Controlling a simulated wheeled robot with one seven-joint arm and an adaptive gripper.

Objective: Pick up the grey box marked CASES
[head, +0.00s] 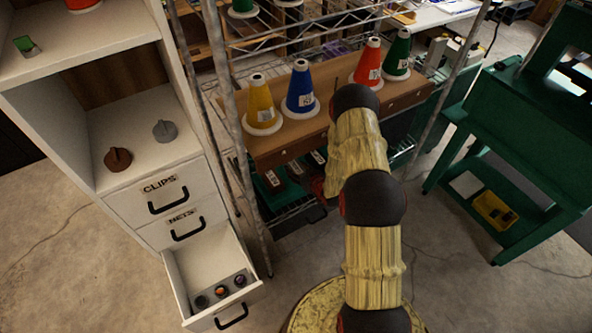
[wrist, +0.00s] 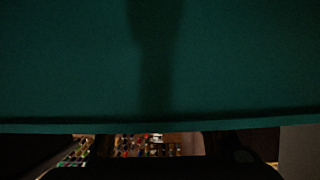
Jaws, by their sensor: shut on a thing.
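I cannot make out a grey box marked CASES in either view. Small boxes with white labels (head: 272,179) stand on the rack's dim lower shelf in the head view, too small to read. My gripper (wrist: 156,150) shows as dark shapes at the bottom of the wrist view. A broad dark green flat surface (wrist: 80,60) fills most of that view, very close, with a shadow down its middle. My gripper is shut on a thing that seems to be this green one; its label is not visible. In the head view my arm hides the gripper.
A wooden shelf (head: 283,148) carries yellow, blue, red and green thread cones. A metal post (head: 226,100) stands at the rack's left. A white cabinet (head: 125,205) has an open bottom drawer (head: 205,270) jutting out. A green cart (head: 500,150) stands at right. Floor between is clear.

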